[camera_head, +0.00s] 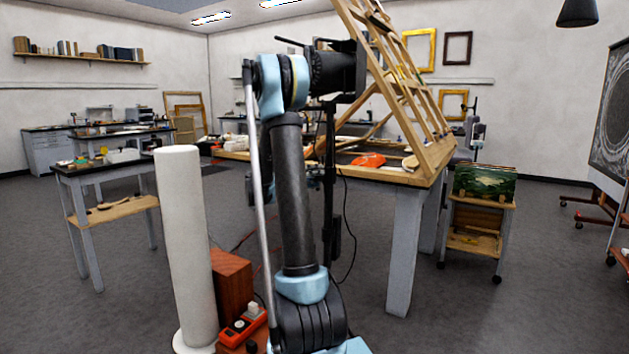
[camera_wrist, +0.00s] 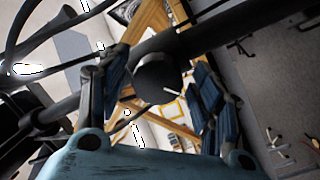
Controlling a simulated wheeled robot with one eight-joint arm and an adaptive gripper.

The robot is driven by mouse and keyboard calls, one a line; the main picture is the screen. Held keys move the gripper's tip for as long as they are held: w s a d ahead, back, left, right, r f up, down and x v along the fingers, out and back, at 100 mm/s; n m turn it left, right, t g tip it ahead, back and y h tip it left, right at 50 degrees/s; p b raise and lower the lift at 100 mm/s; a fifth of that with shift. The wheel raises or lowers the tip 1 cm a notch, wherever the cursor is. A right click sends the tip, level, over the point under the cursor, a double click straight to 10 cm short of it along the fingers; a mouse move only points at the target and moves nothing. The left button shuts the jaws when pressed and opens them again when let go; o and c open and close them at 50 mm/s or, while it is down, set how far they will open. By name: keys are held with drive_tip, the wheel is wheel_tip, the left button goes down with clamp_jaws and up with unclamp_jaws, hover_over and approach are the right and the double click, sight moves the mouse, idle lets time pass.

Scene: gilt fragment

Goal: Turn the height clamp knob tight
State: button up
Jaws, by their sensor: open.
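In the wrist view a dark, rounded knob (camera_wrist: 157,73) sits on a black bar that crosses the picture. I take it for the height clamp knob. My gripper (camera_wrist: 162,80) is open, its blue-padded fingers on either side of the knob. Gaps show between the pads and the knob, and I cannot tell if either finger touches it. In the head view a thin black stand (camera_head: 335,225) rises behind my arm. The knob and my fingertips cannot be made out there, as my arm covers much of that area.
A wooden easel frame (camera_head: 415,95) leans over a worktable (camera_head: 402,235) behind my arm. A white column (camera_head: 182,235) and a reddish box (camera_head: 232,280) stand close at left. Black cables hang near the stand. Open floor lies at right.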

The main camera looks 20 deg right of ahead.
drive_tip(key=s+a, duration=0.1)
drive_tip(key=a, duration=1)
drive_tip(key=shift+a, duration=0.4)
drive_tip(key=shift+s+f, duration=0.1)
drive_tip(key=s+d+f+n+y, duration=0.1)
drive_tip(key=s+f+n+y, duration=0.2)
drive_tip(key=s, duration=0.7)
drive_tip(key=s+d+f+n+y, duration=0.1)
drive_tip(key=s+f+y, duration=0.3)
drive_tip(key=s, duration=0.5)
drive_tip(key=s+a+f+n+y, duration=0.1)
drive_tip(key=s+a+f+y, duration=0.4)
drive_tip(key=s, duration=0.5)
drive_tip(key=s+a+f+n+y, duration=0.2)
drive_tip(key=s+a+f+y, duration=0.4)
drive_tip(key=s+a, duration=0.3)
drive_tip(key=shift+s+f, duration=0.45)
drive_tip(key=shift+s, duration=0.35)
